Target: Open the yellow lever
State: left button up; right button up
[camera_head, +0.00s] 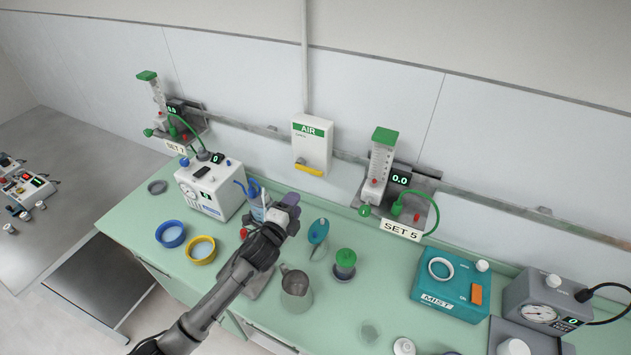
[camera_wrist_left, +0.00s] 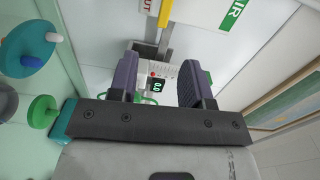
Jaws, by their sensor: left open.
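The yellow lever (camera_head: 309,169) lies roughly level across the lower part of the white AIR box (camera_head: 312,143) on the back wall. In the left wrist view the yellow lever (camera_wrist_left: 166,13) shows at the top edge, partly cut off, beyond my fingers. My left gripper (camera_head: 289,204) is below and left of the lever in the head view, apart from it. In the left wrist view my left gripper (camera_wrist_left: 159,78) has its two fingers spread with nothing held between them. My right gripper is not in view.
A white device (camera_head: 211,187) stands left of my gripper, with a blue-topped bottle (camera_head: 258,205) beside it. A metal jug (camera_head: 296,289) and a green-topped container (camera_head: 344,262) stand on the green counter. A SET 5 flowmeter (camera_head: 380,170) is right of the AIR box.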

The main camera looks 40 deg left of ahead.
aim_at(314, 173)
pick_arm(q)
jog(key=shift+m, duration=0.3)
jog(key=x, duration=1.4)
jog(key=shift+w+r+p, duration=0.2)
jog(key=shift+r+p, duration=0.15)
jog(key=shift+c, duration=0.3)
grip_shut()
